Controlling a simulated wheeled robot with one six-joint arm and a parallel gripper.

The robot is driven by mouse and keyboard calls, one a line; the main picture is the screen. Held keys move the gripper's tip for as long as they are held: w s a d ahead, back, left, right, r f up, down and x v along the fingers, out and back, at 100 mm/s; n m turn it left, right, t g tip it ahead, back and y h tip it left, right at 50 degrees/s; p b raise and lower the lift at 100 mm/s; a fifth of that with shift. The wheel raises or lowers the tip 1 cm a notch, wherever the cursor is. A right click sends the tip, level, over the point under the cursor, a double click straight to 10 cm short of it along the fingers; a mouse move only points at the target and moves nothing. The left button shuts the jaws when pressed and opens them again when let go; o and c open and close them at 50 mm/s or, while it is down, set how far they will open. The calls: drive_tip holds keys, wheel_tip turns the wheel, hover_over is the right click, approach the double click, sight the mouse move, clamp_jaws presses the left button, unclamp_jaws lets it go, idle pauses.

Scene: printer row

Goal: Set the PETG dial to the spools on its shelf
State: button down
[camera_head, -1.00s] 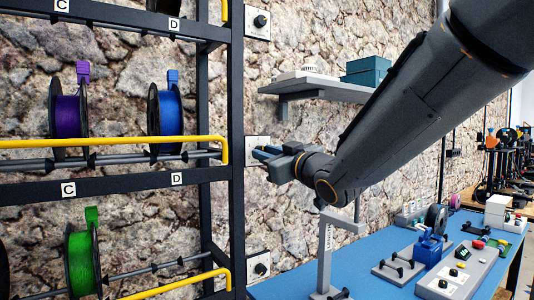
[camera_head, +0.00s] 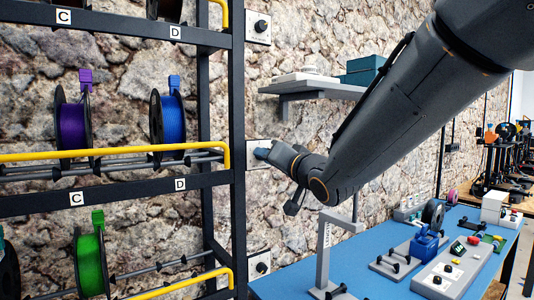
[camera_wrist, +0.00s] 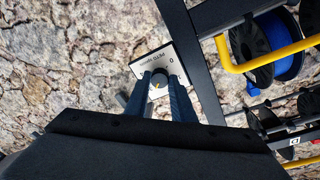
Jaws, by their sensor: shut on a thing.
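The PETG dial is on a white plate (camera_wrist: 150,66) on the stone wall, beside the rack post. The dial knob (camera_wrist: 159,78) is partly hidden between my fingers. The plate's print is upside down in the wrist view, with a "0" near the knob; the pointer's setting is unclear. My gripper (camera_head: 262,152) is shut on the knob, blue fingers (camera_wrist: 166,92) on either side. On the rack's middle shelf, level with this plate, a purple spool (camera_head: 72,126) and a blue spool (camera_head: 172,119) show. The shelf's left part is out of view.
Similar dials sit above (camera_head: 262,26) and below (camera_head: 260,265). A green spool (camera_head: 90,264) is on the lower shelf. Yellow rails (camera_head: 110,154) run along the rack front. A wall shelf (camera_head: 315,91) and a blue bench (camera_head: 285,286) are to the right.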

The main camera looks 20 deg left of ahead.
drive_tip(key=shift+m+p, duration=0.4)
drive_tip(key=shift+m, duration=0.4)
drive_tip(key=c, duration=1.5)
unclamp_jaws()
drive_tip(key=shift+b+v, duration=1.15)
drive_tip(key=shift+v, duration=2.75)
